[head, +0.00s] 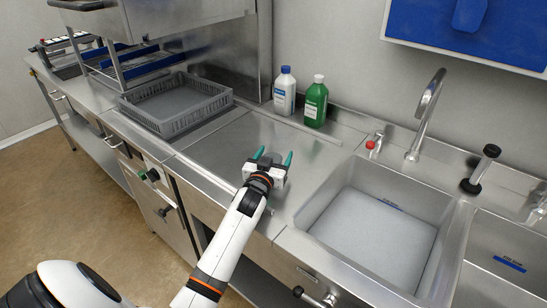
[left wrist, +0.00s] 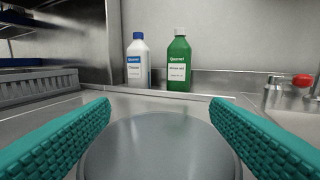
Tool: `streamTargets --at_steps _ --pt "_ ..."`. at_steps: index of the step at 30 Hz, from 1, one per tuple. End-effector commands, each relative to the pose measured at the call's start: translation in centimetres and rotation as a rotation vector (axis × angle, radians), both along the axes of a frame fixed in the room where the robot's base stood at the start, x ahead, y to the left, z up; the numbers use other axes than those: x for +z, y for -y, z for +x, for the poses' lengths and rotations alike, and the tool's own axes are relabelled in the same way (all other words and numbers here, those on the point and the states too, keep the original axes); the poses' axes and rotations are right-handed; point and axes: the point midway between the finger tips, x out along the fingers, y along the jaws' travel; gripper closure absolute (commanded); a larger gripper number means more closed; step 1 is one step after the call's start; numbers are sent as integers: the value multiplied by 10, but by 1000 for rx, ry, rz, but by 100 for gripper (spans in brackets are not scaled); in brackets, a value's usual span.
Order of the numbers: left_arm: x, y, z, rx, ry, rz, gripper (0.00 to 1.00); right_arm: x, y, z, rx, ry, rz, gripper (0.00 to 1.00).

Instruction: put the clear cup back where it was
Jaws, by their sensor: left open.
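My left gripper (head: 272,160) is over the bare steel counter, left of the sink, with its two teal fingers spread open toward the wall. In the left wrist view the fingers (left wrist: 160,125) stand wide apart at left and right. I cannot make out the cup in the head view. My right gripper is not in view.
A white bottle with a blue cap (head: 285,90) and a green bottle (head: 315,101) stand against the wall. A grey dish rack (head: 176,105) is at left. The sink (head: 375,235), tap (head: 426,112) and red-topped valve (head: 372,145) are at right. Counter around my gripper is clear.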

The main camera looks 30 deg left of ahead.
Motion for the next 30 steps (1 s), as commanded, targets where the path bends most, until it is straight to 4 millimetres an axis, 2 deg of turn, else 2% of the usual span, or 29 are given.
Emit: streamTargets --at_steps 5,15,19,24,30 --pt "2 3 -10 -1 -1 0 29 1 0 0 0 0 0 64" --pt "1 22 -78 0 -1 1 29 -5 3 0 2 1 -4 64" --pt "2 28 -99 0 -1 -1 29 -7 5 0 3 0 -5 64" --pt "3 32 -113 0 0 0 29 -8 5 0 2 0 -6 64" --pt "4 32 -116 0 1 0 29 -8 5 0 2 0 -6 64"
